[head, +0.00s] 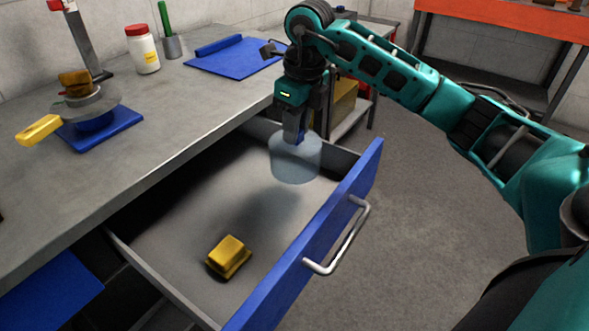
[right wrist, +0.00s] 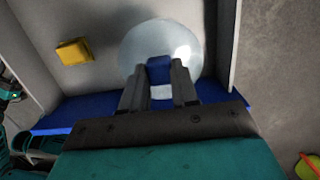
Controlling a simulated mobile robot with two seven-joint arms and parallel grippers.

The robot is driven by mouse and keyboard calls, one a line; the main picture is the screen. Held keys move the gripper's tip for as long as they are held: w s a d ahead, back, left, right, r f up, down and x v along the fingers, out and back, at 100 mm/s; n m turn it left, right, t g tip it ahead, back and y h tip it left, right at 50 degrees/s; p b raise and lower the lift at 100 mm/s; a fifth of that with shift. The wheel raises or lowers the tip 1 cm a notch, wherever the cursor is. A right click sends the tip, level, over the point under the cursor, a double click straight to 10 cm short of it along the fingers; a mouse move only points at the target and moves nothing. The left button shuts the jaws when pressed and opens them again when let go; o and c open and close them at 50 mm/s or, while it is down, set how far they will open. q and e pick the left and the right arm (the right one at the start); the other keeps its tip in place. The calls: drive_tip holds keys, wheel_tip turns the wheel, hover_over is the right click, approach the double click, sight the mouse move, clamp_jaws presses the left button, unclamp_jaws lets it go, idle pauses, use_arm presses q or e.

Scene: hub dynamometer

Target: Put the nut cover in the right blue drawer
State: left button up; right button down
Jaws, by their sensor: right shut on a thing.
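The nut cover (head: 295,160) is a pale, translucent round piece with a blue grip on top. My right gripper (head: 296,136) is shut on that blue grip and holds the cover over the far end of the open drawer. In the right wrist view the nut cover (right wrist: 160,45) shows below the fingers of my right gripper (right wrist: 160,75). The right blue drawer (head: 310,250) is pulled open, with a grey inside and a metal handle. I cannot tell whether the cover touches the drawer floor. My left gripper is not in view.
A yellow block (head: 229,256) lies in the near part of the drawer. The workbench (head: 180,115) carries a device on a blue base (head: 100,130), a white jar (head: 142,50) and a blue mat (head: 235,57). The drawer floor between block and cover is clear.

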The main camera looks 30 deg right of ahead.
wheel_tip(320, 180, down, 4)
drive_tip(key=shift+r+b, duration=0.15)
drive_tip(key=shift+b, duration=0.15)
drive_tip(key=shift+f, duration=0.55)
wheel_tip(320, 180, down, 4)
drive_tip(key=shift+f+b, duration=0.15)
drive_tip(key=shift+b, duration=0.5)
drive_tip(key=c, duration=0.9)
unclamp_jaws()
drive_tip(key=shift+o, duration=0.2)
wheel_tip(320, 180, up, 12)
drive_tip(key=f+p, duration=0.1)
drive_tip(key=p, duration=0.2)
hover_over(297, 146)
drive_tip(key=d, duration=0.2)
drive_tip(key=shift+w+a+r, duration=0.15)
drive_tip(key=shift+a+r, duration=0.1)
drive_tip(key=shift+r, duration=0.35)
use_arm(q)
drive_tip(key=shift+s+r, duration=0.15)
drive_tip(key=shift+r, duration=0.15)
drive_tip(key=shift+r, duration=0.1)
